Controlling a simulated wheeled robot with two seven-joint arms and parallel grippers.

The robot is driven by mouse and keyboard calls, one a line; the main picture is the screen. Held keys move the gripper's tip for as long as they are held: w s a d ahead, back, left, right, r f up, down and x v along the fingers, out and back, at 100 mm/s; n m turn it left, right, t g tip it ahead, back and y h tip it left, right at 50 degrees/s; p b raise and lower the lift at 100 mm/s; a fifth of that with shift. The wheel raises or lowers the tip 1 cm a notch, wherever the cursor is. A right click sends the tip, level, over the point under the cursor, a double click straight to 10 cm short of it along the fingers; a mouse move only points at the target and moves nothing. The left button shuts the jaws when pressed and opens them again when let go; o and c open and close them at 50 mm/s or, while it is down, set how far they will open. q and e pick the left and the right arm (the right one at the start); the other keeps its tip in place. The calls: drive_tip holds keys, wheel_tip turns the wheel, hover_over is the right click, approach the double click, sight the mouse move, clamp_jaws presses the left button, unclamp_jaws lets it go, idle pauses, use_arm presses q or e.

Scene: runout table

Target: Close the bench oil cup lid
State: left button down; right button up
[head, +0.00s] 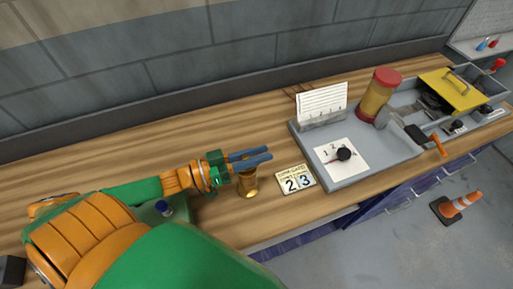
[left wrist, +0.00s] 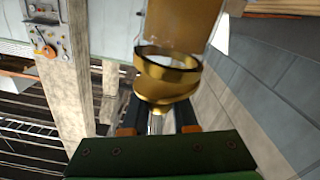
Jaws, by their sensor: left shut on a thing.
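The brass oil cup (head: 249,187) stands on the wooden bench. My left gripper (head: 256,158) reaches in from the left, with its blue fingers level and at the cup's upper part. In the left wrist view, the brass oil cup (left wrist: 166,80) shows a dark band and a narrow stem between my left fingers. The gripper is shut on this narrow part; I cannot tell whether it belongs to the lid or the body. The fingers hide much of the cup's top in the head view, so the lid's angle cannot be told. My right gripper is not in view.
A card with the numbers 2 and 3 (head: 296,180) lies right of the cup. A grey tray (head: 375,173) holds a dial sheet and a red-lidded jar (head: 379,93). The block wall runs behind the bench.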

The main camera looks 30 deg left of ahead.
use_arm(q)
drive_tip(key=shift+s+d+f+m, duration=0.2)
drive_tip(key=shift+f+m, duration=0.1)
drive_tip(key=shift+m, duration=0.55)
drive_tip(key=shift+s+d+f+m, duration=0.15)
drive_tip(key=shift+f+m, duration=0.1)
drive_tip(key=shift+m, duration=0.6)
drive_tip(key=c, duration=0.7)
unclamp_jaws()
